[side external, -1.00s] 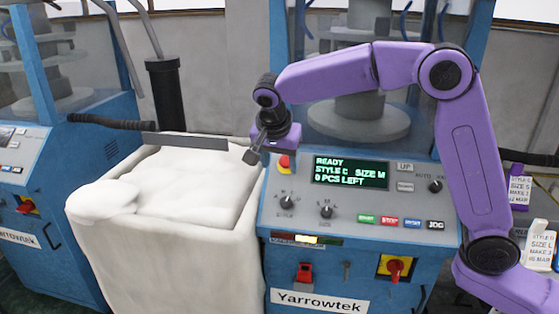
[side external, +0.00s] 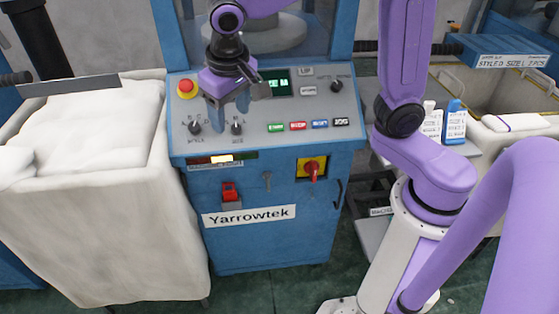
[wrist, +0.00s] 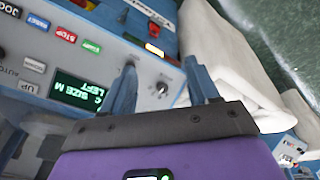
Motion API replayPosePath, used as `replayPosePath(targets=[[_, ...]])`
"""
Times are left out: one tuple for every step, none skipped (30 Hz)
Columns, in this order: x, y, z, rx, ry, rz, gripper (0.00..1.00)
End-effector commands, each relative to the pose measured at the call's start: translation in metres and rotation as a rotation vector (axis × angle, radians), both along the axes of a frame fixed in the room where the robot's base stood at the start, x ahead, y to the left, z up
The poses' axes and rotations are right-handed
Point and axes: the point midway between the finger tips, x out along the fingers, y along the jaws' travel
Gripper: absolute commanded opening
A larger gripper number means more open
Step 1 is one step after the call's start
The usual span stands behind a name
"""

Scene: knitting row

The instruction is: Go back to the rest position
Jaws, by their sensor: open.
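My gripper (side external: 229,100) is in front of the control panel (side external: 350,112) of the blue knitting machine, over part of its display (side external: 280,84). It points down in the side view, with its fingers apart and nothing between them. In the wrist view my gripper (wrist: 163,85) also shows two spread blue fingers. A black selector knob (wrist: 162,88) appears in the gap between them, and I cannot tell how close the fingers are to it. The display (wrist: 75,92) beside the fingers is partly readable.
A red emergency button (side external: 186,88) sits at the panel's upper left. A red switch (side external: 230,192) and a red-and-yellow rotary switch (side external: 313,168) are below. A cloth-lined bin (side external: 110,225) stands left.

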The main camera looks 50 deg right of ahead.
Motion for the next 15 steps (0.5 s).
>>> replayPosePath(targets=[[-0.017, -0.006, -0.002, -0.001, 0.020, 0.080, 0.60], [-0.027, -0.009, -0.003, -0.002, 0.033, 0.128, 0.60], [-0.040, -0.013, -0.006, -0.003, 0.048, 0.193, 0.60], [-0.049, -0.016, -0.007, -0.002, 0.060, 0.241, 0.60], [-0.059, -0.020, -0.009, -0.003, 0.071, 0.290, 0.60], [-0.072, -0.025, -0.011, -0.004, 0.085, 0.354, 0.60], [-0.082, -0.029, -0.013, -0.004, 0.097, 0.403, 0.60], [-0.091, -0.032, -0.015, -0.004, 0.105, 0.452, 0.60], [-0.104, -0.038, -0.018, -0.003, 0.119, 0.516, 0.60], [-0.114, -0.042, -0.020, -0.003, 0.130, 0.565, 0.60], [-0.124, -0.047, -0.022, -0.003, 0.138, 0.612, 0.60], [-0.137, -0.052, -0.025, -0.002, 0.151, 0.677, 0.60], [-0.146, -0.057, -0.027, -0.001, 0.158, 0.723, 0.60], [-0.155, -0.062, -0.029, 0.000, 0.167, 0.769, 0.60], [-0.167, -0.068, -0.032, 0.001, 0.178, 0.827, 0.60]])
